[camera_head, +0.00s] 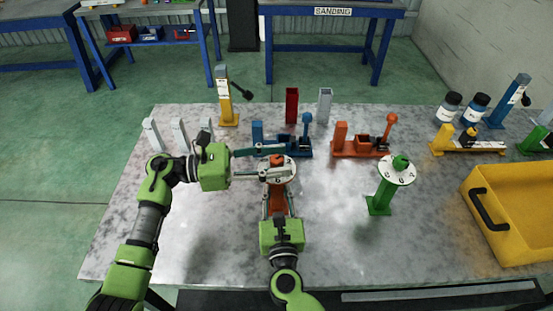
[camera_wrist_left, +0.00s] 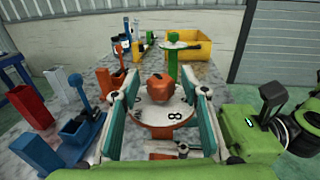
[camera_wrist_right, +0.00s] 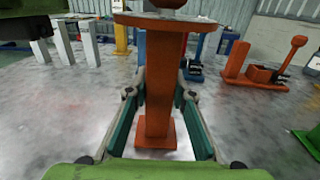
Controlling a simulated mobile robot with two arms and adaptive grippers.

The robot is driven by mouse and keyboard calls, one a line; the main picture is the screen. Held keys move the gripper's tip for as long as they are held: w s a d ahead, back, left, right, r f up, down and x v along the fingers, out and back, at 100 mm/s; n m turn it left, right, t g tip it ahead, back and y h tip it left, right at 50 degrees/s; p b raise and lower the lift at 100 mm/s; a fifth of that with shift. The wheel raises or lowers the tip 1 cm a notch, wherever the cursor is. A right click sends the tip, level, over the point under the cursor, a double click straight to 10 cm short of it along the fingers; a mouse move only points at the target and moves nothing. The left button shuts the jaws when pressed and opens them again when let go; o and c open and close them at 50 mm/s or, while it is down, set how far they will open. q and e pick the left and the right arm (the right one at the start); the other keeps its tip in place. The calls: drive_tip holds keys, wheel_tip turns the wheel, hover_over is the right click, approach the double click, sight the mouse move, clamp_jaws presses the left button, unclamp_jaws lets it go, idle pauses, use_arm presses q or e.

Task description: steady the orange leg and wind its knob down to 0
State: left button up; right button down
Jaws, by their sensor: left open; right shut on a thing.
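The orange leg (camera_head: 277,200) stands upright on the table, with a pale round dial (camera_head: 289,174) and an orange knob (camera_head: 277,160) on top. My right gripper (camera_head: 279,192) is shut on the leg's post below the dial; the right wrist view shows the post (camera_wrist_right: 163,85) between its fingers. My left gripper (camera_head: 280,161) is open, coming in from the left, with its fingers on either side of the knob. In the left wrist view the knob (camera_wrist_left: 159,88) sits between the open fingers, and an 8-like mark shows on the dial (camera_wrist_left: 170,116). The pointer reading is unclear.
A green leg (camera_head: 380,198) with a similar dial stands to the right. A yellow bin (camera_head: 510,230) is at the right edge. Behind are a blue clamp fixture (camera_head: 290,148), an orange one (camera_head: 360,147) and a yellow post (camera_head: 225,103). The front of the table is clear.

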use_arm(q)
drive_tip(key=shift+d, duration=0.2)
drive_tip(key=shift+c, duration=0.4)
drive_tip(key=c, duration=1)
drive_tip(key=shift+c, duration=0.2)
